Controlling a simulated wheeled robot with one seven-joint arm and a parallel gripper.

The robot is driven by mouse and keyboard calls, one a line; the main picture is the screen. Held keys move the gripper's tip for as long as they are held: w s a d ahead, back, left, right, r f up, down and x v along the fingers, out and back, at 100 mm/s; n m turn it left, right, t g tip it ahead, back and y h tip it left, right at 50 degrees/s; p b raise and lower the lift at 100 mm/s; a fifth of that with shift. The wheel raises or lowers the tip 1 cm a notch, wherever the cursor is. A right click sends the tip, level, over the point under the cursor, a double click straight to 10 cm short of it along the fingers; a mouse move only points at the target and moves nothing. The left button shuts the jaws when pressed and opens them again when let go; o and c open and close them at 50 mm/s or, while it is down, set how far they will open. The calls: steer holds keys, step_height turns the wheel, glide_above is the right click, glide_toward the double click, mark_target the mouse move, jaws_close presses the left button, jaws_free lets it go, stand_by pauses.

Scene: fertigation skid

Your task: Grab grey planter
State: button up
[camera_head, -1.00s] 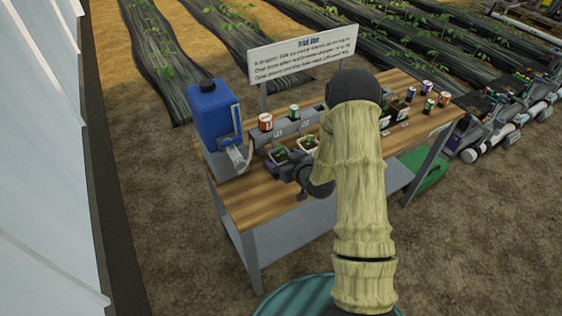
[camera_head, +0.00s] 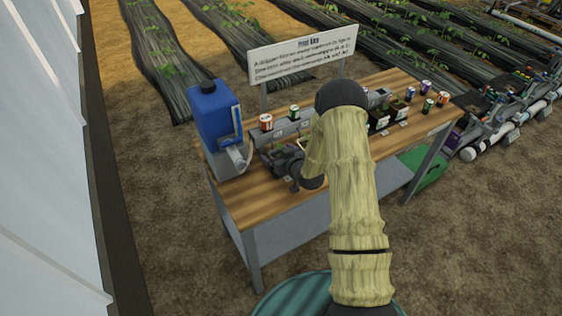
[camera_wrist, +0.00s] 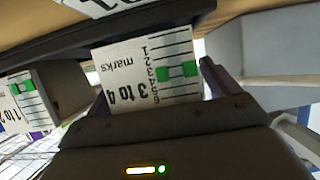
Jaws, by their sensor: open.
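My gripper (camera_head: 272,157) is low over the left part of the wooden table, beside the blue jug, in the head view. The small planters there are mostly hidden behind my gripper and arm, so I cannot single out the grey planter in that view. In the wrist view my gripper's fingers (camera_wrist: 158,90) are apart, with a white card (camera_wrist: 148,70) reading "3 to 4 marks" showing between them. I cannot tell if they touch anything. A grey block-like surface (camera_wrist: 265,50) is at the right; I cannot tell if it is the planter.
The blue jug (camera_head: 213,112) stands close to my gripper's left. Behind are an orange can (camera_head: 266,122) and a sign (camera_head: 303,58). Dark planters (camera_head: 378,120) and several cans stand farther right. Bare wood (camera_head: 255,203) shows along the table's front.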

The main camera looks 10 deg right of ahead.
mark_target(278, 155)
steer(key=c, duration=1.1)
steer(key=shift+r, duration=0.1)
step_height(278, 155, up, 10)
steer(key=shift+f+b, duration=0.1)
steer(key=shift+b, duration=0.45)
